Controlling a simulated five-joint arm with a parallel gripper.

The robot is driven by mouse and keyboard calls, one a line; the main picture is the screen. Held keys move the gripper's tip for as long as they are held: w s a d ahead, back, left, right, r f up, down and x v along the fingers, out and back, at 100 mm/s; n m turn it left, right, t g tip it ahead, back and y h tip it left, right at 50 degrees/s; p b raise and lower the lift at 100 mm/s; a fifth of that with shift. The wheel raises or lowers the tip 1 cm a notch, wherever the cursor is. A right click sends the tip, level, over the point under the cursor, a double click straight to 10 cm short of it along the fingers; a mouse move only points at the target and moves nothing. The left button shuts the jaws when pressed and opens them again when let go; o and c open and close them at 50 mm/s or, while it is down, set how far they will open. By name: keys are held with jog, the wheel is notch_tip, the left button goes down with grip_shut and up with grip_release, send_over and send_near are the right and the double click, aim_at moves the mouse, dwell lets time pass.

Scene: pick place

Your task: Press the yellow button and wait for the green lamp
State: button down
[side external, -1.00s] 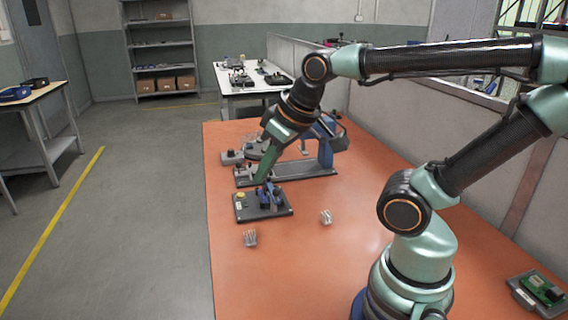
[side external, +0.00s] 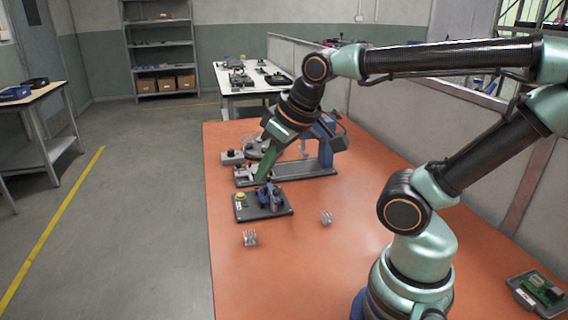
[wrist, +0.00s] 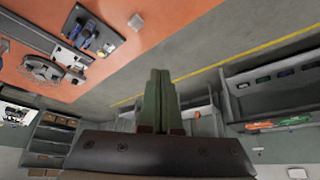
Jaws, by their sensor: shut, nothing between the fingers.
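The yellow button (side external: 240,196) sits at the left end of a dark plate (side external: 280,212) on the orange table, beside a blue clamp-like part (side external: 270,195). My gripper (side external: 260,179) has its green fingers together, pointing down and left. Their tips appear close to the far side of the plate, up and right of the button in the picture; I cannot tell their exact height. In the wrist view my gripper (wrist: 158,72) is shut and empty, and the plate (wrist: 112,38) shows at upper left. I cannot make out a lit green lamp.
A blue press-like fixture (side external: 326,150) on a long dark base stands behind the plate. Two small clear pieces, one left (side external: 250,238) and one right (side external: 326,217), lie in front. A green circuit board (side external: 543,288) lies at far right. The near orange tabletop (side external: 290,280) is clear.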

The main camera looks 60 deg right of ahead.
jog(key=shift+w, duration=0.1)
jog(key=w+d+r+m+g, duration=0.1)
jog(key=w+d+r, duration=0.1)
jog(key=w, duration=0.2)
jog(key=w+d+r+m, duration=0.1)
jog(key=w+d+r, duration=0.1)
jog(key=w, duration=0.1)
jog(key=m+g, duration=0.5)
jog(key=m, duration=0.2)
send_over(244, 193)
notch_tip(244, 193, down, 12)
jog(key=shift+f, duration=0.25)
jog(key=shift+s, duration=0.1)
notch_tip(244, 193, down, 14)
